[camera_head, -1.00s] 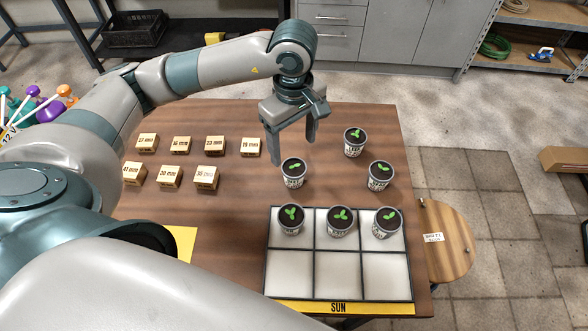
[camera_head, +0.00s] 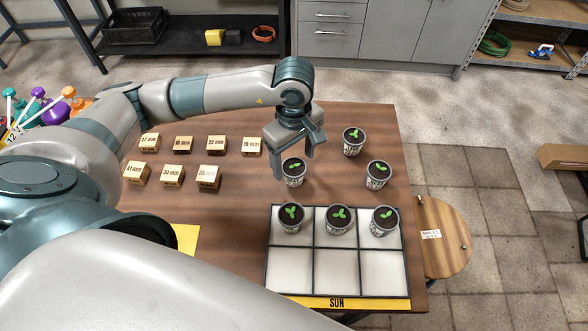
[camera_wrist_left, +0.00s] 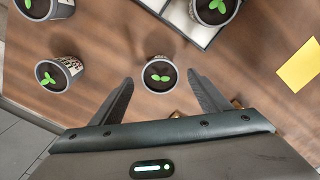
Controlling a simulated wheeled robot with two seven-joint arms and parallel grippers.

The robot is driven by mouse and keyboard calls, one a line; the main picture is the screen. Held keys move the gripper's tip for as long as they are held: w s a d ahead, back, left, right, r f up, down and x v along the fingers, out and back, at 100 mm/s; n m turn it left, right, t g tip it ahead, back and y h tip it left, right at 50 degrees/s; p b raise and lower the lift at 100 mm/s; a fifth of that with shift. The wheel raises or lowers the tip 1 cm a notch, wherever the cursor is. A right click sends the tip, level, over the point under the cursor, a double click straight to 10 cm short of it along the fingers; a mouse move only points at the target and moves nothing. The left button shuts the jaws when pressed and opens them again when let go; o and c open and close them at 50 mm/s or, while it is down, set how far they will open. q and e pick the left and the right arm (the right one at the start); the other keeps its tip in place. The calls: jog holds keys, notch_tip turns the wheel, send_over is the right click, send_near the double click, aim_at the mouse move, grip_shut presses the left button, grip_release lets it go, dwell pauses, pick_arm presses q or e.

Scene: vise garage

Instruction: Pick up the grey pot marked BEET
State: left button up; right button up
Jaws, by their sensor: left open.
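Small grey pots with dark soil and green seedlings stand on the wooden table. One pot (camera_head: 294,179) stands alone just behind the tray; it also shows in the left wrist view (camera_wrist_left: 160,86). My left gripper (camera_head: 293,168) is open, pointing down at this pot, with its fingers toward either side of it. In the left wrist view the left gripper's fingers (camera_wrist_left: 160,83) flank the pot without visible contact. Two more pots, a back one (camera_head: 353,148) and a right one (camera_head: 376,183), stand to the right. The pot lettering is too small to read, so I cannot tell which says BEET.
The white tray marked SUN (camera_head: 337,302) has three pots in its back row and an empty front row. Several wooden blocks marked in mm (camera_head: 172,175) stand at the left. A round stool (camera_head: 443,255) is beside the table's right edge.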

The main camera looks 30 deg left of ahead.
aim_at(294, 166)
pick_arm(q)
jog(key=shift+f+p, duration=0.5)
jog(key=shift+f, duration=1.15)
jog(key=shift+s, duration=0.1)
jog(key=c, duration=1.2)
